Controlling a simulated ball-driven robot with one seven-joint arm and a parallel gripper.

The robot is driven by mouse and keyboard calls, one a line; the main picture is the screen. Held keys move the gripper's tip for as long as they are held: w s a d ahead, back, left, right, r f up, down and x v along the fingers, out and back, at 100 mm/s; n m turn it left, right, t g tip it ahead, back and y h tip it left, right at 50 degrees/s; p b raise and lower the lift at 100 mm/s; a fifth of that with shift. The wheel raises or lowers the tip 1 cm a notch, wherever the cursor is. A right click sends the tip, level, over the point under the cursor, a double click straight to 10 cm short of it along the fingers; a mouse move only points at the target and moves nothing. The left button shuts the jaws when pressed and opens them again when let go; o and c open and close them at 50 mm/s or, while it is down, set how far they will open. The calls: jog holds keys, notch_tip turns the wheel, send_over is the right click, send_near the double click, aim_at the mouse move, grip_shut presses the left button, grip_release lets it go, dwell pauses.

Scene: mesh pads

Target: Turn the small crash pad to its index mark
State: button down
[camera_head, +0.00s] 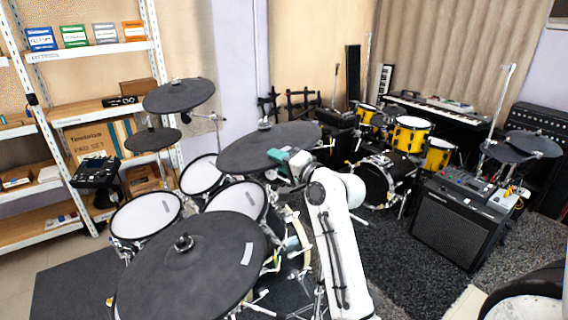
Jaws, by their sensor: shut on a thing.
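A dark round cymbal pad (250,142), which I take to be the crash pad, is tilted on its stand in the middle of the kit. Its wing nut and post stick up at its centre. My gripper (276,156), teal and grey at the end of my white arm, is shut on this pad's near right rim. The fingertips and the gripped bit of rim are partly hidden. I cannot make out an index mark on this pad.
A larger dark pad (190,275) with a pale strip fills the front left. Two more dark pads (178,95) (152,139) stand behind left. White drum heads (238,200) lie below the gripped pad. An amplifier (452,228) stands right, with dark carpet between.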

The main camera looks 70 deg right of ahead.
aim_at(313, 146)
jog(key=s+d+n+y, duration=0.1)
jog(key=y, duration=0.1)
jog(key=s+d+r+n+y, duration=0.1)
jog(key=d+y, duration=0.1)
jog(key=s+d+n+y, duration=0.1)
jog(key=y, duration=0.1)
jog(key=shift+s+d+r+t+y+p, duration=0.25)
jog(key=shift+d+r+t+y+p, duration=0.05)
jog(key=shift+d+t+p, duration=0.1)
jog(key=shift+s+d+r+n+y, duration=0.1)
jog(key=shift+s+d+n+y, duration=0.2)
jog(key=shift+d+y, duration=0.3)
jog(key=shift+s+d+r+n+y, duration=0.15)
jog(key=shift+d+n+y, duration=0.25)
jog(key=shift+y, duration=0.3)
jog(key=c, duration=1.1)
grip_release()
jog(key=shift+f, duration=0.1)
jog(key=shift+d, duration=0.1)
jog(key=s+d+b, duration=0.1)
jog(key=s+b, duration=0.1)
jog(key=s, duration=0.8)
jog(key=shift+s+d+r, duration=0.25)
jog(key=shift+s+r, duration=0.05)
jog(key=shift+r, duration=0.15)
